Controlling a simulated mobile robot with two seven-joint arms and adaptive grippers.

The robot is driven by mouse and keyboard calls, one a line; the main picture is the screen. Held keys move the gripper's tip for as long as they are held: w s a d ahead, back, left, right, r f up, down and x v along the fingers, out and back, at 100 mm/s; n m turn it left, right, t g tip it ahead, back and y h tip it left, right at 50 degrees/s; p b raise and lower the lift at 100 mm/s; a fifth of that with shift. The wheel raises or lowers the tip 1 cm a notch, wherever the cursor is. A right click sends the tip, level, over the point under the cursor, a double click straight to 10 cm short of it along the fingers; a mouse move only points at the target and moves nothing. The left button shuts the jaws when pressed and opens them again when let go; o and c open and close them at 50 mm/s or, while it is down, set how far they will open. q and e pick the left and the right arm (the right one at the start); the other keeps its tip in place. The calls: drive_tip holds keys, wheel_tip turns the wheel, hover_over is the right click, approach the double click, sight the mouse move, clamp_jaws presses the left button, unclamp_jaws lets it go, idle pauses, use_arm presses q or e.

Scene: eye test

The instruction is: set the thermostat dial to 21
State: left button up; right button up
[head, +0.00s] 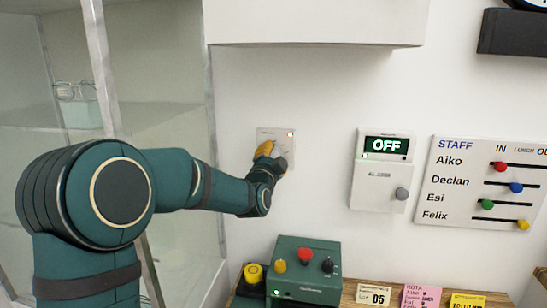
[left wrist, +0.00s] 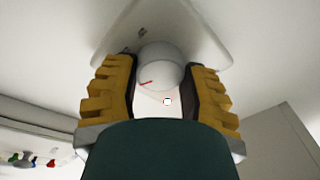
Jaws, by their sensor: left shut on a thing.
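A red pointer mark shows on the dial's left part. I cannot read any numbers or the dial's setting. My right gripper is not in view.
Right of the thermostat is a white box (head: 379,172) reading OFF, with a grey knob. A STAFF board (head: 470,215) with coloured sliders hangs beyond. Below are a green button box (head: 297,250) and a yellow knob-like item (head: 253,273). A glass cabinet (head: 160,60) stands left.

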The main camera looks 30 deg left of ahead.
use_arm(q)
drive_tip(key=shift+r+m+h, duration=0.1)
drive_tip(key=shift+m+h, duration=0.2)
drive_tip(key=shift+m, duration=0.7)
drive_tip(key=shift+d, duration=0.1)
drive_tip(key=o, duration=1.2)
drive_tip(key=shift+o, duration=0.2)
drive_tip(key=v, duration=1.2)
